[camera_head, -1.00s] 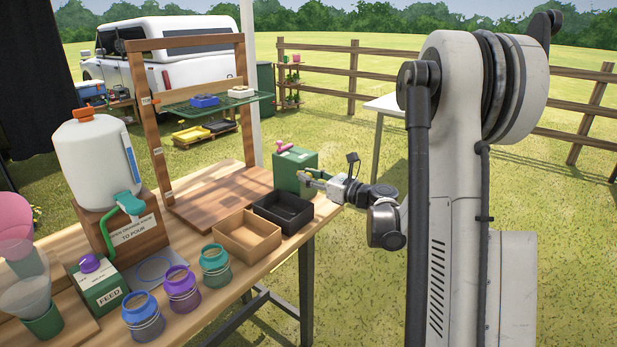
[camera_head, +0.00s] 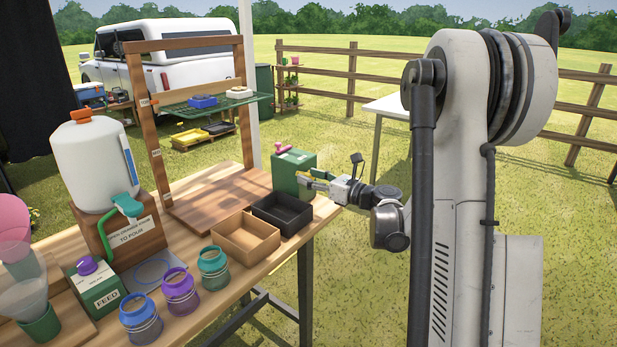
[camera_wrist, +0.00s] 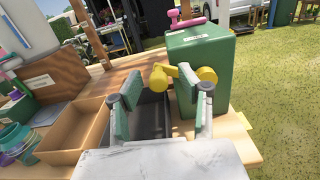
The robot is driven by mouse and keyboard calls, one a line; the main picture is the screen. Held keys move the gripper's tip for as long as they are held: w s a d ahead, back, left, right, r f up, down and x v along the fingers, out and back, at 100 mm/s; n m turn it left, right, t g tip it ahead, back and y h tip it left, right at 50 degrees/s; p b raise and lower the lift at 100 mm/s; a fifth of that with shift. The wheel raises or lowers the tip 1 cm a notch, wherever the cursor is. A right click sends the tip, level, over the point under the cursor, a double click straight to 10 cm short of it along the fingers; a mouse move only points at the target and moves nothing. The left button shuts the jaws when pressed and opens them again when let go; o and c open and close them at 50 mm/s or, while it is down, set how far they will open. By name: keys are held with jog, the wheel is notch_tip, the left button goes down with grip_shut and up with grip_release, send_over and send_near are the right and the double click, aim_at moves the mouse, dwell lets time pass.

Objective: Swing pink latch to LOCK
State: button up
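The pink latch (camera_head: 283,149) sits on top of a green box (camera_head: 298,178) at the table's far right corner. It also shows at the top of the wrist view (camera_wrist: 186,20), lying across the box top. Its lock marking is too small to read. A yellow lever (camera_wrist: 185,73) is on the box's near face, its round knob toward the left. My gripper (camera_wrist: 158,100) is open, its green-padded fingers in front of that face. The yellow knob shows in the gap between the fingers; contact cannot be told. My gripper is below the pink latch and apart from it.
A black tray (camera_head: 262,222) and a brown tray (camera_head: 228,250) stand left of the box. Several jars, a feed box (camera_head: 98,290) and a white jug (camera_head: 92,165) are farther left. Open grass lies right of the table.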

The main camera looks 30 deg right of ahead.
jog(key=v, duration=1.1)
jog(key=shift+a, duration=0.1)
